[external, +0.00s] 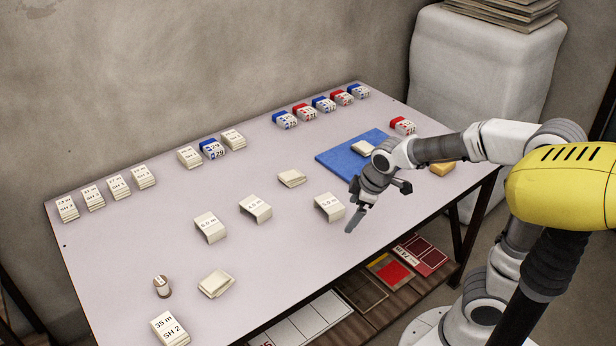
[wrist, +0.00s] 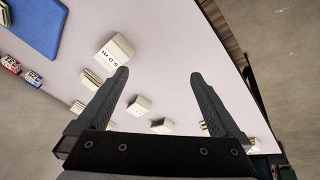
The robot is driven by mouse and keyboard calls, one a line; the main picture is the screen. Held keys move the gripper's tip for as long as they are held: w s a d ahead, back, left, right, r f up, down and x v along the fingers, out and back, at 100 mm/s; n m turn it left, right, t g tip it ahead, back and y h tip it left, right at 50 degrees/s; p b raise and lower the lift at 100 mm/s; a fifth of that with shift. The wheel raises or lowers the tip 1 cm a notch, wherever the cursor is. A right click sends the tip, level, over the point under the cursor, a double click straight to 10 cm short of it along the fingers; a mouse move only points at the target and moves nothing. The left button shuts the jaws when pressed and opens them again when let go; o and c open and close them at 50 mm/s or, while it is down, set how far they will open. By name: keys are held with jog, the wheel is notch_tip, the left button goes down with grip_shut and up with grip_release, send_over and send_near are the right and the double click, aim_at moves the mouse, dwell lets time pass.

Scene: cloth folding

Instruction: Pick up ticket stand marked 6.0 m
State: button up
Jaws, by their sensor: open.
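The white ticket stand marked 6.0 m (external: 210,226) stands on the table left of the middle in the external view. A similar stand (external: 255,208) is to its right, its label hard to read, and one marked 5.0 m (external: 328,207) is further right. My gripper (external: 355,218) is open and empty, above the table's front edge, just right of the 5.0 m stand and well right of the 6.0 m one. In the wrist view the open fingers (wrist: 158,85) have the 5.0 m stand (wrist: 114,55) beyond them at the upper left; smaller stands between them have unreadable labels.
A blue mat (external: 340,155) with a pale block lies behind my gripper. Stacked white tickets and several red and blue blocks (external: 304,112) line the back edge. A small mouse-like object (external: 162,287) and a ticket stack (external: 216,283) are at front left. A shelf is below.

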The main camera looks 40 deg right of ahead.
jog(key=w+a+f+n+t+h+p, duration=0.35)
jog(key=w+a+n+p, duration=0.35)
jog(key=w+n, duration=0.5)
jog(key=a+r+n+t+y+p, duration=0.25)
jog(key=a+r+n, duration=0.25)
jog(key=a+n, duration=0.4)
jog(key=a+r+n+t+y+p, duration=0.1)
jog(key=a+r+n+t, duration=0.2)
jog(key=a+r+n, duration=0.55)
jog(key=m, duration=0.2)
send_near(209, 223)
jog(key=b+x, duration=0.3)
jog(key=x, duration=0.7)
jog(key=c, duration=1.3)
